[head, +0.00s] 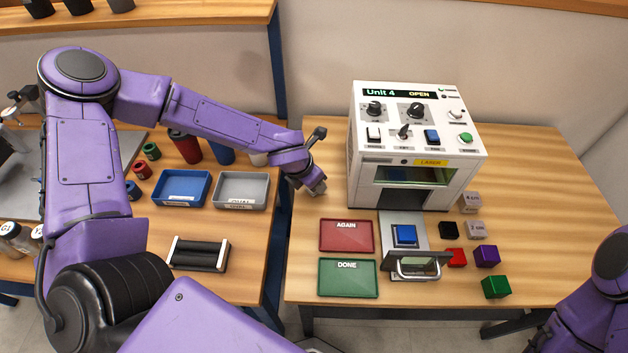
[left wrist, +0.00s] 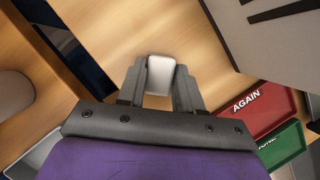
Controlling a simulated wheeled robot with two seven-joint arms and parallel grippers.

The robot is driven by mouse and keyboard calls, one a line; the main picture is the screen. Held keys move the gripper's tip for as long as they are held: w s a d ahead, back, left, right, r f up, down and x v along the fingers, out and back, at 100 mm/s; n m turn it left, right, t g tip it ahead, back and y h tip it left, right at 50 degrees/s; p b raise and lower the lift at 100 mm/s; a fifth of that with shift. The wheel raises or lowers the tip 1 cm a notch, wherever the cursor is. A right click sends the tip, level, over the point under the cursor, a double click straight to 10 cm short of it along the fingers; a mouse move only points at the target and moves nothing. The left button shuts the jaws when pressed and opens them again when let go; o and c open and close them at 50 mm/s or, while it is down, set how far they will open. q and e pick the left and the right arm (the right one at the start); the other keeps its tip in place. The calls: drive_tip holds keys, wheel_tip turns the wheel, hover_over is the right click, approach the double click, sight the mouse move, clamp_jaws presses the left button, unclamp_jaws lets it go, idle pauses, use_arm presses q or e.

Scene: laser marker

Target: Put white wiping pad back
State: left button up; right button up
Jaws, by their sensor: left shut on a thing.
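My left gripper (head: 318,187) reaches in from the left, over the left part of the table beside the white laser machine (head: 365,160). In the left wrist view my left gripper (left wrist: 160,75) is shut on the white wiping pad (left wrist: 161,74), which sits between its two fingers. In the head view the pad is mostly hidden by the gripper. I cannot tell whether the pad touches the wood below. My right gripper is out of view; only part of my right arm shows at the lower right.
A red AGAIN tray (head: 346,248) and a green DONE tray (head: 349,289) lie in front. A blue tray (head: 182,203) and a grey tray (head: 241,206) sit on the left bench. A gap separates the tables. Coloured cubes stand right of the machine's open drawer (head: 398,228).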

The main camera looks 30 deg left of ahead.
use_arm(q)
drive_tip(key=shift+f, duration=0.15)
drive_tip(key=o, duration=0.9)
drive_tip(key=shift+r, duration=0.35)
drive_tip(key=p+v, duration=0.1)
drive_tip(key=v, duration=1)
drive_tip(key=shift+s+a+r+p, duration=0.1)
drive_tip(key=shift+s+r+p, duration=0.1)
drive_tip(key=shift+r+p, duration=0.15)
